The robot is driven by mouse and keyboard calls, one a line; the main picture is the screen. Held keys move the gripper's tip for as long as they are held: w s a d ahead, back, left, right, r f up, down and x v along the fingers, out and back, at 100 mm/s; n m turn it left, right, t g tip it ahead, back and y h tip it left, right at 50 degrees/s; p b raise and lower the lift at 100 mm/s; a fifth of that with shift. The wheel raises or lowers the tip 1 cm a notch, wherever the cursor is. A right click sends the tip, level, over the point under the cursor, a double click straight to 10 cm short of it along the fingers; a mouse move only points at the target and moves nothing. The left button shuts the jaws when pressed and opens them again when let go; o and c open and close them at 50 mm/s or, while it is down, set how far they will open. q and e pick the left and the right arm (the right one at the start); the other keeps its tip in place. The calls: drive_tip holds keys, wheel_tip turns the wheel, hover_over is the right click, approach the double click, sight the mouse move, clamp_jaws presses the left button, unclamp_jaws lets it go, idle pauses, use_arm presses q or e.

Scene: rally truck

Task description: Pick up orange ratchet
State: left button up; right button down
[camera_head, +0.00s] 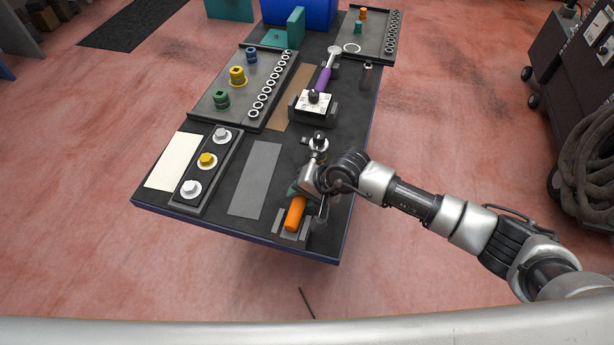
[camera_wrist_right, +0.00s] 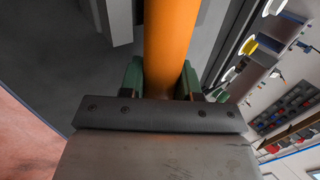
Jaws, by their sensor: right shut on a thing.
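The orange ratchet (camera_head: 295,213) lies at the near right part of the dark table (camera_head: 263,217). Its orange handle end shows over a grey holder (camera_head: 291,228), and its round metal head (camera_head: 318,143) shows beyond my gripper. My right gripper (camera_head: 308,190) is over the middle of the ratchet and hides part of it. In the right wrist view the orange handle (camera_wrist_right: 168,45) runs between the two green fingers, which are shut on it. I cannot tell whether the ratchet is lifted clear of the holder. My left gripper is not in view.
A purple ratchet (camera_head: 323,80) lies further back, near a white box (camera_head: 315,103). A tray (camera_head: 222,104) with coloured sockets and rings, and a block with several bolts (camera_head: 206,160), stand to the left. A dark cabinet (camera_head: 568,60) stands at the right.

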drive_tip(key=shift+r, duration=0.1)
drive_tip(key=shift+w+r, duration=0.1)
drive_tip(key=shift+r, duration=0.3)
drive_tip(key=r+b, duration=0.2)
drive_tip(key=r, duration=0.1)
drive_tip(key=shift+d+r, duration=0.15)
drive_tip(key=shift+d, duration=0.25)
drive_tip(key=s+d+r+b, duration=0.3)
drive_tip(key=d+r, duration=0.4)
drive_tip(key=d, duration=0.3)
drive_tip(key=shift+d+b, duration=0.3)
drive_tip(key=shift+b, duration=0.15)
drive_tip(key=shift+f, duration=0.1)
